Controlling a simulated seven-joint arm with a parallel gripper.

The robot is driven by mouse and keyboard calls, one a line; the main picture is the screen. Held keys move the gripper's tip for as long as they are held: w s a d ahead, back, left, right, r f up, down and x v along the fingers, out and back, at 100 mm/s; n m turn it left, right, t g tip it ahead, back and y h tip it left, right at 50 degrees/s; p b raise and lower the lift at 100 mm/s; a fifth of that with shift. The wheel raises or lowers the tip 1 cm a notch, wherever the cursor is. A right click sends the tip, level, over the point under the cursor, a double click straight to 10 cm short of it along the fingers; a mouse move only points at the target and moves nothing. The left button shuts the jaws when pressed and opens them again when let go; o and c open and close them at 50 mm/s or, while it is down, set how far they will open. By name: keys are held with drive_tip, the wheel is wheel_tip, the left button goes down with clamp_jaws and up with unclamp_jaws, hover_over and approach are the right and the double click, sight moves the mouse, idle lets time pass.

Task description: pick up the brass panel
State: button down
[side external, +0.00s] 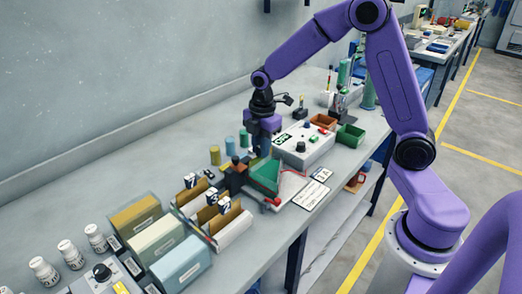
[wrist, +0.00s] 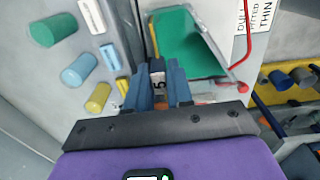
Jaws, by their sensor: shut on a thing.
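In the wrist view, my gripper (wrist: 159,88) is shut on a panel's tag (wrist: 157,78), dark on top with a white face marked 5. The panel below the tag is hidden, so its colour and whether it touches the tank cannot be told. The green tank (wrist: 188,54) lies just beyond the fingers. Other tan or brass-toned panels (side external: 207,215) with black-and-white tags stand in small racks left of the tank.
Green, blue and yellow cylinders (wrist: 78,69) stand beside the gripper. A red lead ends in a red clip (wrist: 243,87) at the tank's corner. A white control box (side external: 303,146) stands behind the tank and a printed card (side external: 311,196) lies at the bench's front. White bottles (side external: 70,254) stand far left.

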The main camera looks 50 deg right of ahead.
wheel_tip(320, 180, up, 6)
drive_tip(key=shift+s+r, duration=0.15)
drive_tip(key=shift+r, duration=0.1)
drive_tip(key=s, duration=1.4)
drive_tip(key=shift+f, duration=0.25)
drive_tip(key=shift+r, duration=0.1)
drive_tip(key=shift+r, duration=0.65)
